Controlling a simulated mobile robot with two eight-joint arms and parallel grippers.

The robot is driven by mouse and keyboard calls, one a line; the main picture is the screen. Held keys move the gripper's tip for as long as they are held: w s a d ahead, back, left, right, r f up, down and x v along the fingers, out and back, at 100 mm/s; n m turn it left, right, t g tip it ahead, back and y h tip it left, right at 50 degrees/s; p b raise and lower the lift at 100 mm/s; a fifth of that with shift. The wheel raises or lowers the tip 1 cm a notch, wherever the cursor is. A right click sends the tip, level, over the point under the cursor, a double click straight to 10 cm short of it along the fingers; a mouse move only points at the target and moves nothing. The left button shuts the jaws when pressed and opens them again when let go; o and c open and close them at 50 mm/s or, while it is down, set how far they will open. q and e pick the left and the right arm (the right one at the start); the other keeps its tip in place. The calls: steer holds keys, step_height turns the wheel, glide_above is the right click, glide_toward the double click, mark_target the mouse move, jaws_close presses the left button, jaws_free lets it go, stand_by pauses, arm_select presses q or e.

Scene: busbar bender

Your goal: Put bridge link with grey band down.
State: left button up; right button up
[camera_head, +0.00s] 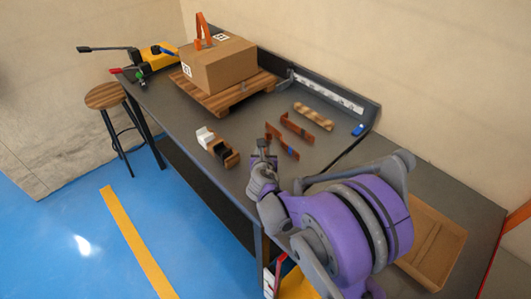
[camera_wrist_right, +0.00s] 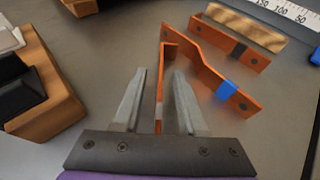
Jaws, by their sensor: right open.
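My right gripper (camera_wrist_right: 160,78) is open, pointing at the tabletop; it also shows in the head view (camera_head: 263,148). An orange copper strip (camera_wrist_right: 170,60) stands on edge between its fingers, with a narrow gap on each side. A small pale patch on it may be a grey band, but I cannot tell surely. Just right of it stands a bent orange link with a blue band (camera_wrist_right: 227,91). Behind is another orange link with a dark band (camera_wrist_right: 239,51), lying along a wooden strip. The strip's lower end is partly hidden by the gripper. My left gripper is not in view.
A wooden block with black and white parts (camera_head: 221,153) is to the left. A cardboard box (camera_head: 222,65) sits on a pallet (camera_head: 225,97) farther back. A ruler (camera_head: 335,95) runs along the back edge. A shallow brown tray (camera_head: 447,238) is at right.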

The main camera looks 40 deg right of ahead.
jaws_close()
stand_by(1.4)
